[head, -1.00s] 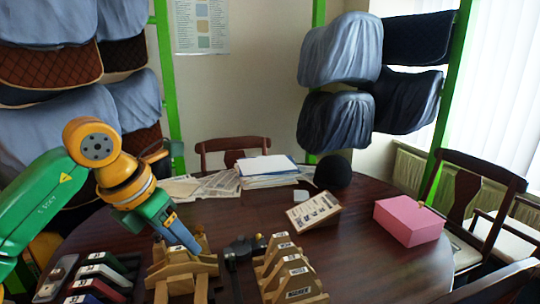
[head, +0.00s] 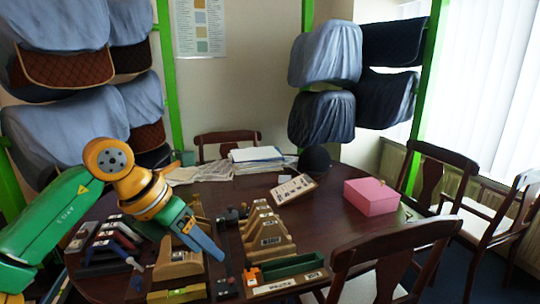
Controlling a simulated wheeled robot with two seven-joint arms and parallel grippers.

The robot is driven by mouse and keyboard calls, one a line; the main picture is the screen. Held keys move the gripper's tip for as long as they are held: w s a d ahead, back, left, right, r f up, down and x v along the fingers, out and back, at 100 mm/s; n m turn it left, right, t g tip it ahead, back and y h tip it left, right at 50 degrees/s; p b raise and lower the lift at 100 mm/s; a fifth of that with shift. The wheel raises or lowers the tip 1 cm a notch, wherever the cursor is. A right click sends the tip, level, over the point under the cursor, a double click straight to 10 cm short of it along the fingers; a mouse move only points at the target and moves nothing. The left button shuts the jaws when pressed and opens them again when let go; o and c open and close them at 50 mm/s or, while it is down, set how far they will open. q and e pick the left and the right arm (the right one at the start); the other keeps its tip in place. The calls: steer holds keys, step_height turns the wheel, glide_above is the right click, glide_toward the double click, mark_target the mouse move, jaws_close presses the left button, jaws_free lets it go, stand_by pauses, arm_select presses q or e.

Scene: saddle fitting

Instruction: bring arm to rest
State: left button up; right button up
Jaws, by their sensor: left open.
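My left gripper (head: 219,254) is at the end of my green and yellow arm, which comes in from the left. Its blue end points down and to the right over the table (head: 340,220). It is open and I see nothing held in it. A wooden stand (head: 178,266) is just left of its tip in the picture. Whether the tip touches anything is hard to tell. My right gripper is not in view.
A row of labelled wooden pieces (head: 268,240) stands right of the gripper. A green-lined tray (head: 292,268) is at the near edge. Several coloured block-like items (head: 108,244) lie at left. A pink box (head: 371,197) and chairs (head: 385,255) are at right.

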arm_select(q)
steer(key=w+d+f+n+h, duration=0.4)
steer(key=d+f+n+h, duration=0.3)
steer(key=d+h, duration=0.45)
steer(key=w+a+f+n+t+y, duration=0.1)
steer(key=a+f+n+t+y, duration=0.35)
steer(key=f+n, duration=0.65)
steer(key=w+a+f+n+t+y, duration=0.25)
steer(key=a+f+n+t, duration=0.3)
steer(key=f+n, duration=0.55)
steer(key=s+a+f+n+g+y, duration=0.2)
steer(key=s+a+f+n+y, duration=0.15)
steer(key=s+f, duration=0.65)
steer(key=s+a+f+n+g+y, duration=0.35)
steer(key=s+f, duration=0.45)
steer(key=f, duration=0.4)
steer(key=s+f+n+g+y, duration=0.1)
steer(key=s+f+n+g, duration=0.1)
steer(key=s, duration=1.1)
steer(key=s+a+f+n+g+y, duration=0.1)
steer(key=s+f+g, duration=0.3)
steer(key=s, duration=0.9)
steer(key=shift+a+f+n, duration=0.25)
steer(key=shift+f+n, duration=0.15)
steer(key=shift+f, duration=0.55)
